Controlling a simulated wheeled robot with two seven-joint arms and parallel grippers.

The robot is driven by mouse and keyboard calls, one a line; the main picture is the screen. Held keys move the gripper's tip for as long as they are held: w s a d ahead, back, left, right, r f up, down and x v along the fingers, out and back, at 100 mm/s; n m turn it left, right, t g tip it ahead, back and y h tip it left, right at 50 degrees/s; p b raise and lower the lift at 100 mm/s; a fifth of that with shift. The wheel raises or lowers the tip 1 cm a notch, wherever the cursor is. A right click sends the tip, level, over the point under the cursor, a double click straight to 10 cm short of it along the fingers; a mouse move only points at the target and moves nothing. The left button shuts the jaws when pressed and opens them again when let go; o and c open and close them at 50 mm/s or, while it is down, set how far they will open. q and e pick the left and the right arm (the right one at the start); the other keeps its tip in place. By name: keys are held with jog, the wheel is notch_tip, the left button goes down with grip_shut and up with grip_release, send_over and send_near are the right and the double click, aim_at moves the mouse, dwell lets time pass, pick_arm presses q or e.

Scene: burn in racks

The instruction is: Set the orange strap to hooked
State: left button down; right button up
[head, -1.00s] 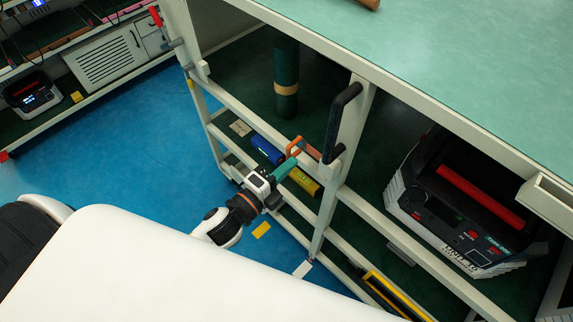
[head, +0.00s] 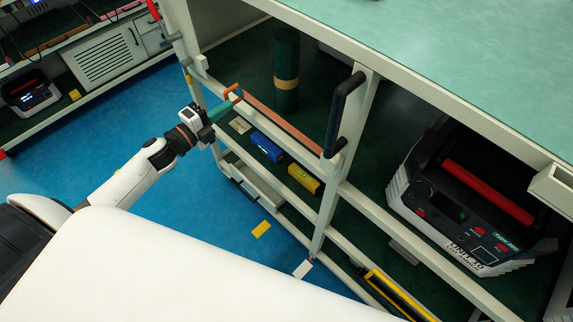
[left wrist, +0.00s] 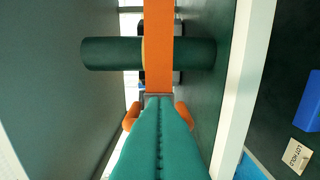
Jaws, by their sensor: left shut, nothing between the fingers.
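The orange strap (head: 285,122) stretches across the open rack bay, from the upright with the black handle to near the left post. Its orange end loop (head: 231,89) is by my left gripper (head: 226,107), whose green fingers are shut with nothing between them. In the left wrist view the strap (left wrist: 158,45) runs straight away from the fingertips (left wrist: 158,100). Orange parts of the loop (left wrist: 130,117) show on both sides of the fingers, which hide its middle. I cannot tell whether the end is on a hook. My right gripper is not in view.
A black handle (head: 343,113) stands on the upright. A dark green cylinder (head: 286,72) is behind the strap. A blue box (head: 266,147) and a yellow box (head: 303,179) lie on the shelf. A dark unit (head: 470,205) sits at right. Blue floor is open at left.

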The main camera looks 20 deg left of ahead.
pick_arm(q)
jog(key=w+a+b, duration=0.3)
jog(key=a+b, duration=0.1)
jog(key=a, duration=0.4)
jog(key=w+a+b, duration=0.3)
jog(key=a+b, duration=0.1)
jog(key=a, duration=0.4)
jog(key=shift+w, duration=0.25)
jog(key=shift+a+r, duration=0.1)
jog(key=shift+r, duration=0.05)
